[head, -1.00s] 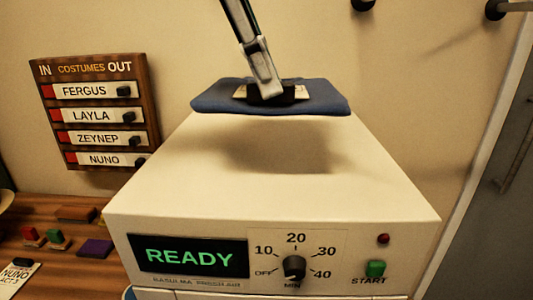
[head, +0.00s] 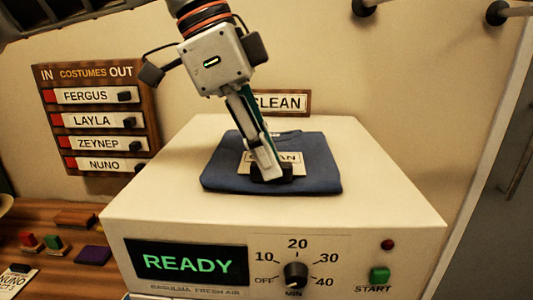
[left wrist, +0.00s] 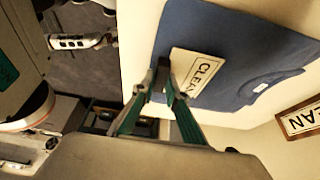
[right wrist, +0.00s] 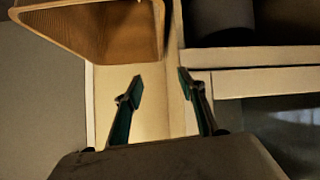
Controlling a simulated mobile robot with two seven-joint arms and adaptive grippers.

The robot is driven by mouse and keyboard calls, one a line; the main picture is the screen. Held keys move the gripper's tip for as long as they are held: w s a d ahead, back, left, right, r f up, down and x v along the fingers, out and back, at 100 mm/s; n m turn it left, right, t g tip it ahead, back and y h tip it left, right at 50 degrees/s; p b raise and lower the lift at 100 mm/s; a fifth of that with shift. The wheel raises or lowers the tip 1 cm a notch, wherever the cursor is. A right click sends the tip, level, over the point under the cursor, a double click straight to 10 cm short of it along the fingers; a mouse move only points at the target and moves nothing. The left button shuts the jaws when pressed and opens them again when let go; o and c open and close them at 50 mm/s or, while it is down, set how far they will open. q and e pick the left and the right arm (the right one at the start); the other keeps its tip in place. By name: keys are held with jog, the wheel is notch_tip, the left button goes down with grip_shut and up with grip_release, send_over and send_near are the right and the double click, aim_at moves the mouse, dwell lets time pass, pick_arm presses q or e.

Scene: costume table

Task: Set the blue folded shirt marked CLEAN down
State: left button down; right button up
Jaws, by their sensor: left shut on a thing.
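The blue folded shirt (head: 315,172) with a CLEAN label lies flat at the top of the cream machine (head: 380,195). It appears to touch that top, with only a thin shadow at its edge. My left gripper (head: 268,172) points down at the shirt's front middle, shut on a dark grip beside the label, and partly hides the label. The left wrist view shows the shirt (left wrist: 215,45) and its label (left wrist: 197,76) beside the fingertips (left wrist: 163,80). My right gripper (right wrist: 160,82) is open and empty, away from the shirt.
A CLEAN sign (head: 290,102) stands behind the shirt. The machine's front has a READY display (head: 188,261), a dial (head: 295,273) and a green START button (head: 379,275). A costumes board (head: 98,120) hangs at left. A brown ribbed object (right wrist: 90,30) is near my right gripper.

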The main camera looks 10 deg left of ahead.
pick_arm(q)
jog(key=c, duration=2)
grip_release()
jog(key=shift+p+v, duration=0.6)
jog(key=shift+v, duration=5.4)
